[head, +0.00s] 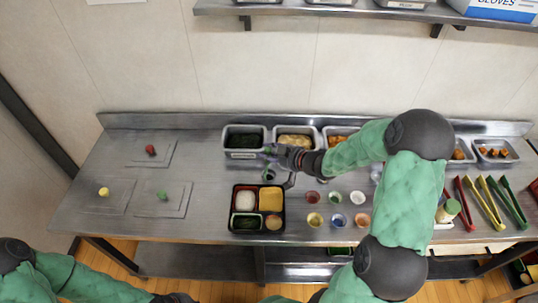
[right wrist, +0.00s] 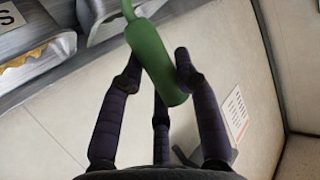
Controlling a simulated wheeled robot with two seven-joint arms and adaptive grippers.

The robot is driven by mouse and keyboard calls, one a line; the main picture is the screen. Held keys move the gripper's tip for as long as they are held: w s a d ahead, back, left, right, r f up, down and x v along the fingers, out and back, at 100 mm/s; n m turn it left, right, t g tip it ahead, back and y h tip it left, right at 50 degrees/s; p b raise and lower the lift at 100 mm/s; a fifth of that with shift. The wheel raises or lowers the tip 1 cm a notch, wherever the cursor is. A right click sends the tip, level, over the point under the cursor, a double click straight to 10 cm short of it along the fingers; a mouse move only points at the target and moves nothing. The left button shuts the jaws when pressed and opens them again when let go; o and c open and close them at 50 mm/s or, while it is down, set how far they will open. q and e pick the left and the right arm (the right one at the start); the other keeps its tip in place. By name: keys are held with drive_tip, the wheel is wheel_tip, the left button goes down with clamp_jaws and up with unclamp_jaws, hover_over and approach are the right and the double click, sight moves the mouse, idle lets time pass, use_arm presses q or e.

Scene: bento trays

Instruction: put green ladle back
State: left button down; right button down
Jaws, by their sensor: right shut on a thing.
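The green ladle (right wrist: 155,60) is in my right gripper (right wrist: 155,68). In the right wrist view its thick green handle slants between the dark fingers, and its thin end runs up out of the picture. In the head view my right gripper (head: 275,154) is over the back of the counter, at the front edge of the metal pans. The ladle is mostly hidden by the gripper there; a small green bit shows. A pan of dark green food (head: 243,139) and a pan of yellow food (head: 296,140) are just behind. My left arm lies low at the bottom left, its gripper barely showing.
A black bento tray (head: 231,222) with filled compartments sits just in front of the right gripper. Several small cups (head: 313,220) are to its right. Tongs (head: 490,203) lie at the far right. Three flat plates (head: 180,208) with small coloured items are on the left.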

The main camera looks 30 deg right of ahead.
drive_tip(key=shift+f, duration=0.1)
drive_tip(key=c, duration=0.9)
unclamp_jaws()
drive_tip(key=shift+s+r, duration=0.1)
drive_tip(key=shift+r, duration=0.1)
drive_tip(key=p+v, duration=0.4)
drive_tip(key=v, duration=0.7)
drive_tip(key=shift+s, duration=0.35)
drive_tip(key=shift+d+r, duration=0.15)
